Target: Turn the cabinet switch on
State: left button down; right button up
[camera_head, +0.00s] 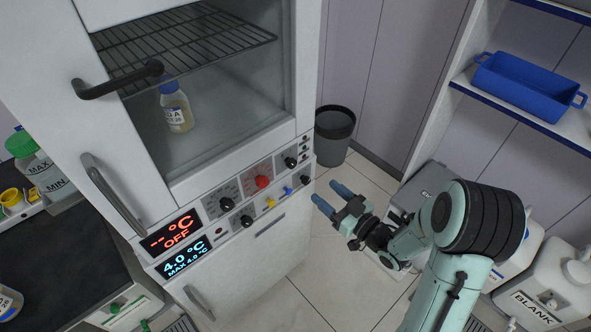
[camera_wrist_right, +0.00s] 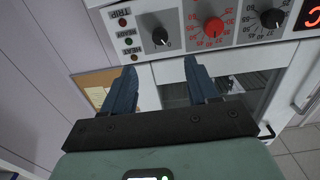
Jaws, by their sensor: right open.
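The white cabinet (camera_head: 270,225) has a control panel (camera_head: 262,190) below its glass door. The panel carries a red knob (camera_head: 262,182) and several black knobs. One black knob (camera_head: 290,162) sits at the right end, beside small indicator lamps (camera_head: 304,143); it also shows in the right wrist view (camera_wrist_right: 160,36). The red display (camera_head: 172,236) reads OFF, and the blue one (camera_head: 184,260) reads 4.0 °C. My right gripper (camera_head: 328,197) is open and empty, just right of the panel and apart from it.
A bottle (camera_head: 175,106) stands inside the cabinet below a wire rack (camera_head: 180,42). A dark bin (camera_head: 334,134) stands behind on the floor. Shelving with a blue tray (camera_head: 528,85) is at right, with a white BLANK container (camera_head: 552,285) below. A dark counter (camera_head: 60,265) is at left.

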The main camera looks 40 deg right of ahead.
aim_at(294, 166)
jog(key=w, duration=0.4)
jog(key=w+p, duration=0.1)
jog(key=w, duration=0.3)
jog(key=w+a, duration=0.1)
jog(key=w, duration=0.4)
jog(key=shift+f, duration=0.1)
jog(key=c, duration=1)
